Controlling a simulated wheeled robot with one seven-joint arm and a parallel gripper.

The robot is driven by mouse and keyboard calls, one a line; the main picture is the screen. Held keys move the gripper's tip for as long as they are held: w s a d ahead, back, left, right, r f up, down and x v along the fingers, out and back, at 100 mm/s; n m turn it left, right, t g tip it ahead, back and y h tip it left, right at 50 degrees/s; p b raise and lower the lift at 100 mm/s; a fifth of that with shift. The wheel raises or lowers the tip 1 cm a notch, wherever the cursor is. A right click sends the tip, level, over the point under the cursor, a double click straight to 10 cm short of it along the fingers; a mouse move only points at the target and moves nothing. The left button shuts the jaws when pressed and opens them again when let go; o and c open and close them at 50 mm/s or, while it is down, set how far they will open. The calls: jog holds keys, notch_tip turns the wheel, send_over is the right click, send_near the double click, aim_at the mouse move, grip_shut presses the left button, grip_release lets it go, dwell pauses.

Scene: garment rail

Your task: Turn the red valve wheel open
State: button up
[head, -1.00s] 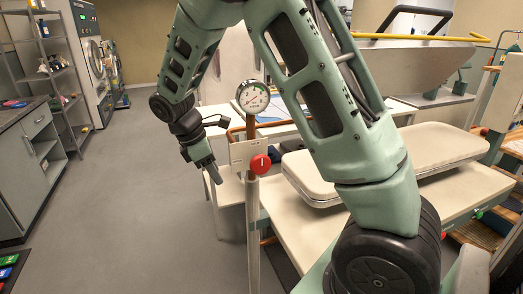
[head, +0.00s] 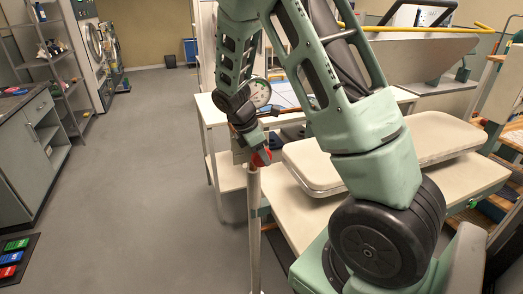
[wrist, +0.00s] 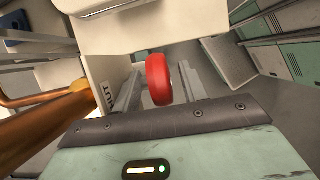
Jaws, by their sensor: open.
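The red valve wheel (head: 262,158) sits near the top of a pale post (head: 254,225) in the head view, partly hidden by my gripper (head: 257,147). In the wrist view the red wheel (wrist: 158,79) stands edge-on between the two grey fingers of my gripper (wrist: 160,88). The fingers are open, one on each side of the wheel; I cannot tell whether either touches it.
A round pressure gauge (head: 260,93) sits above the wheel, close to my arm. A copper pipe (wrist: 40,105) runs left of my fingers. A padded pressing board (head: 312,168) and a white table (head: 218,118) stand beside the post. The grey floor (head: 140,190) at left is clear.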

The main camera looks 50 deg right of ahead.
jog(key=shift+f, duration=0.1)
grip_shut()
dwell(0.3)
jog(key=g+h, duration=0.1)
jog(key=h, duration=0.2)
jog(key=shift+w+a+g+h, duration=0.15)
jog(key=shift+a+g+h, duration=0.15)
jog(key=shift+g+h, duration=0.1)
jog(key=h, duration=0.1)
jog(key=g+h, duration=0.1)
jog(key=h, duration=0.1)
jog(key=g+h, duration=0.1)
jog(key=shift+w+a+f+h, duration=0.1)
jog(key=shift+a+f+h, duration=0.15)
jog(key=shift+f+h, duration=0.15)
jog(key=g+h+b, duration=0.1)
jog(key=h, duration=0.1)
jog(key=g+h+b, duration=0.1)
jog(key=h, duration=0.1)
jog(key=shift+w+a+f+g+h, duration=0.1)
jog(key=shift+a+f+g+h, duration=0.05)
jog(key=shift+f+g+h, duration=0.2)
jog(key=shift+f+g+h+b, duration=0.15)
jog(key=shift+g+h+b, duration=0.6)
jog(key=shift+h, duration=0.6)
